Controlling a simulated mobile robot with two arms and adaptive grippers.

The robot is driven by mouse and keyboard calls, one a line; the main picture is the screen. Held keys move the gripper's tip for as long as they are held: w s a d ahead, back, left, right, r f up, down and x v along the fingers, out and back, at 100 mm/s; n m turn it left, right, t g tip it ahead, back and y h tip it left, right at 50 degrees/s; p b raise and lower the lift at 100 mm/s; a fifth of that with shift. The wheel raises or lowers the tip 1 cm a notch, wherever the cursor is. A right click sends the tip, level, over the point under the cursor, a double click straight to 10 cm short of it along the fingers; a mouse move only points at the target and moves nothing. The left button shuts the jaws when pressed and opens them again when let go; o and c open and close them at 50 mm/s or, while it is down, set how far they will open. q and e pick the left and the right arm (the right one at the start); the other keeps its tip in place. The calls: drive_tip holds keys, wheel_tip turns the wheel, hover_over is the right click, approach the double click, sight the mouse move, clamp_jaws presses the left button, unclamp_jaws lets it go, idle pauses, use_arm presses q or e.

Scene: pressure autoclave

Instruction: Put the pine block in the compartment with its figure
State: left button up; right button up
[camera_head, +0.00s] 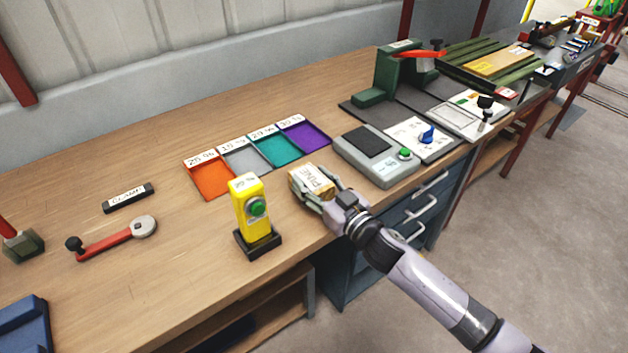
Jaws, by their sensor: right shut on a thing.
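The pine block (311,178) is a light wooden block with a "PINE" label on its upper face. My right gripper (318,193) is shut on it, near the table's front edge; I cannot tell whether the block touches the table. Behind it is a row of open compartments: orange (212,182), grey (245,164), teal (279,152) and purple (306,138). Each has a white card with a figure at its back edge, too small to read surely. The compartments look empty. My left gripper is not in view.
A yellow post with a green button (251,205) stands left of the block. A grey scale (370,142) with a dark plate and green button lies right of it. A red-handled tool (112,238) and black "CLAMP" bar (129,198) lie left. Bare wood separates block and compartments.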

drive_tip(key=o, duration=1.3)
drive_tip(key=shift+f, duration=0.1)
drive_tip(key=b+v, duration=0.1)
drive_tip(key=v, duration=0.4)
drive_tip(key=b+v, duration=0.1)
drive_tip(key=v, duration=0.5)
drive_tip(key=b+v, duration=0.1)
drive_tip(key=v, duration=0.5)
drive_tip(key=shift+s+d+f, duration=0.1)
drive_tip(key=shift+s+f, duration=0.1)
drive_tip(key=shift+f, duration=0.1)
